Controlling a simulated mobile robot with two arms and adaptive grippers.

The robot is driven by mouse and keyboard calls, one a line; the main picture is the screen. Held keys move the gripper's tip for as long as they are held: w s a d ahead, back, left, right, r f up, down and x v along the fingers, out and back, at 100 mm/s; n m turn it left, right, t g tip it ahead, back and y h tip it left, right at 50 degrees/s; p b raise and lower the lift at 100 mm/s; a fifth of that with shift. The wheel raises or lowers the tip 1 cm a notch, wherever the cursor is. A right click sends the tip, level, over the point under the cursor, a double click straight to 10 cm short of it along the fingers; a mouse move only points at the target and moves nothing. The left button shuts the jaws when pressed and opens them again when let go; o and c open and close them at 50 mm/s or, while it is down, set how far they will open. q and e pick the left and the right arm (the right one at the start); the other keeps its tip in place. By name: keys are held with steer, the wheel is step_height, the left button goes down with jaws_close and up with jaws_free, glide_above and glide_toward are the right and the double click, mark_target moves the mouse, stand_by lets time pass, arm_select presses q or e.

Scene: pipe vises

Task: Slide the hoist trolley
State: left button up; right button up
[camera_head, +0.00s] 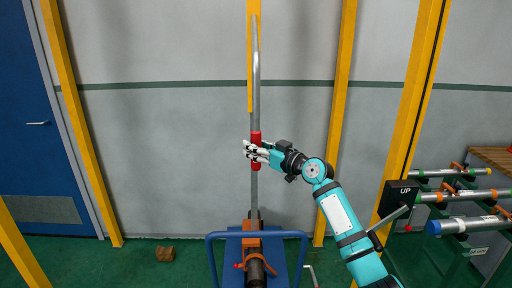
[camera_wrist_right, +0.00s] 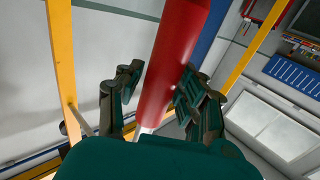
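A long upright grey pole (camera_head: 256,95) with a red sleeve (camera_head: 256,137) stands in the middle of the head view. My right gripper (camera_head: 252,153) is at the sleeve. In the right wrist view the red sleeve (camera_wrist_right: 172,65) runs between the two fingers of my right gripper (camera_wrist_right: 157,92). The left finger is apart from the sleeve; the right finger is close beside it, and I cannot tell whether it touches. The gripper is open around the sleeve. I cannot make out the hoist trolley itself in either view. My left gripper is out of view.
A blue cart (camera_head: 228,236) with a dark pipe (camera_head: 256,268) stands below the pole. Yellow posts (camera_head: 340,110) stand before the grey wall. Several pipes lie on a rack at the right, near a black UP box (camera_head: 401,194). A brown block (camera_head: 165,254) lies on the green floor.

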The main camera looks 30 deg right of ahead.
jaws_close()
steer(key=shift+w+a, duration=0.15)
steer(key=shift+a, duration=0.05)
